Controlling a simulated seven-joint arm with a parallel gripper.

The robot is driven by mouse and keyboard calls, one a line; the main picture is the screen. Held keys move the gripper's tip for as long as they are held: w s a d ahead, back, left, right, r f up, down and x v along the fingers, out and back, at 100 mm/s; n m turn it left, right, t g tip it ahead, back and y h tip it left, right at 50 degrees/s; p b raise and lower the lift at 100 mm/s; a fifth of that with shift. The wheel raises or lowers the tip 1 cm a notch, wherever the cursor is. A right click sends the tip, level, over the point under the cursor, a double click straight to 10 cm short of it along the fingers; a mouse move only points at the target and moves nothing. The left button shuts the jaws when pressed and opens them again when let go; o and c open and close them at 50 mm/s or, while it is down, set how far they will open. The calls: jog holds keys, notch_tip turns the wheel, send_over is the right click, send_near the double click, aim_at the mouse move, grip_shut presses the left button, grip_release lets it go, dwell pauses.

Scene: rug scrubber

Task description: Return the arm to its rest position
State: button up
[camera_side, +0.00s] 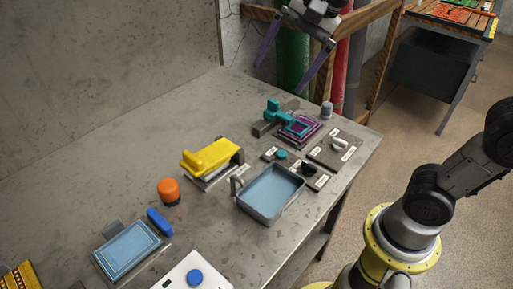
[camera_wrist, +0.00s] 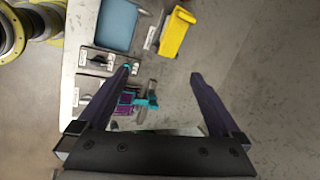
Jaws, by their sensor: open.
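My gripper (camera_side: 295,62) is at the top of the side view, raised above the far end of the grey table (camera_side: 100,190). Its two long dark purple fingers are spread apart with nothing between them. In the wrist view my gripper (camera_wrist: 158,82) also shows open and empty, with the table below it. A teal tool (camera_side: 273,110) and a purple square piece (camera_side: 299,128) stand on the table below my gripper and apart from it.
A yellow scrubber-like block (camera_side: 206,157), a grey tray with blue inside (camera_side: 245,202), an orange knob (camera_side: 169,190), a blue card-like pad (camera_side: 128,247) and a white box with a blue button (camera_side: 180,272) stand on the table. Wooden rails and red and green cylinders stand behind my gripper.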

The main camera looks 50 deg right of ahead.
jog(key=s+d+f+n+h, duration=0.1)
jog(key=s+d+f+n, duration=0.1)
jog(key=s+f+n, duration=0.3)
jog(key=s+d+f+n+t+h, duration=0.1)
jog(key=s+d+f+n, duration=0.2)
jog(key=s+n, duration=0.6)
jog(key=shift+s+d+f+n, duration=0.4)
jog(key=shift+s+f, duration=0.3)
jog(key=shift+f, duration=0.15)
